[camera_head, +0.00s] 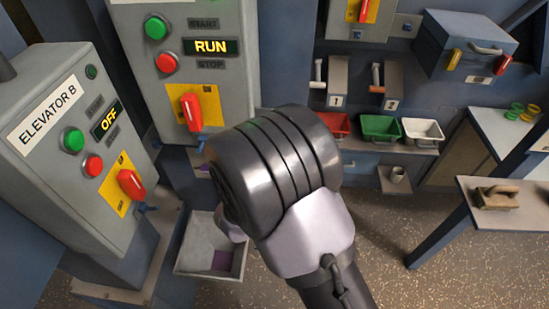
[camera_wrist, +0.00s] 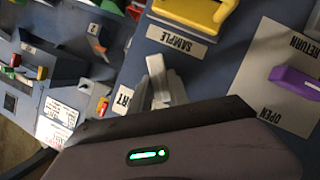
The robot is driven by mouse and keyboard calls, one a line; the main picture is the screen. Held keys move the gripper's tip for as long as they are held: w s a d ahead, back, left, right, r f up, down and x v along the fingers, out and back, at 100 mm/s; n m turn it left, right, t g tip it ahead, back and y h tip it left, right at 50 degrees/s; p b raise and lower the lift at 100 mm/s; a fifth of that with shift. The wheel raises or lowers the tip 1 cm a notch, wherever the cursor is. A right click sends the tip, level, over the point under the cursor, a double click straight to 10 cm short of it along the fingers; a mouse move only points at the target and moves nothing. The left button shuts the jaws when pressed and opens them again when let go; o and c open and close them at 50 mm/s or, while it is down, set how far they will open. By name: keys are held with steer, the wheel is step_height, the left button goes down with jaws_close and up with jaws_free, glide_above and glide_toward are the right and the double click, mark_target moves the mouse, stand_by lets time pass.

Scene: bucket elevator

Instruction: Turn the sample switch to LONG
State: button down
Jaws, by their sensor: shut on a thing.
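In the wrist view the sample switch (camera_wrist: 155,65) shows as a pale lever on a blue-grey panel, beside its upside-down SAMPLE label (camera_wrist: 177,43). My gripper (camera_wrist: 162,88) is at the lever, with its pale fingers closed on it. A label ending in "RT" (camera_wrist: 123,101) lies just left of the lever. No LONG label is visible; the gripper body covers the panel below. In the head view my arm hides the switch and the fingertips.
A yellow handle (camera_wrist: 190,10) is close above the SAMPLE label. A purple handle (camera_wrist: 296,80) on a white RETURN/OPEN plate (camera_wrist: 262,72) is to the right. In the head view, the Elevator B box (camera_head: 60,190) reads OFF and a panel beside it reads RUN (camera_head: 211,46). A grey tray (camera_head: 205,245) sits below.

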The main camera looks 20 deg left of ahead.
steer(key=shift+a+r, duration=0.1)
stand_by(0.4)
steer(key=c, duration=1.2)
jaws_free()
steer(key=shift+w, duration=0.1)
steer(key=shift+c, duration=0.2)
steer(key=p+v, duration=0.4)
steer(key=v, duration=1.3)
steer(key=shift+s+p, duration=0.2)
steer(key=shift+p, duration=0.1)
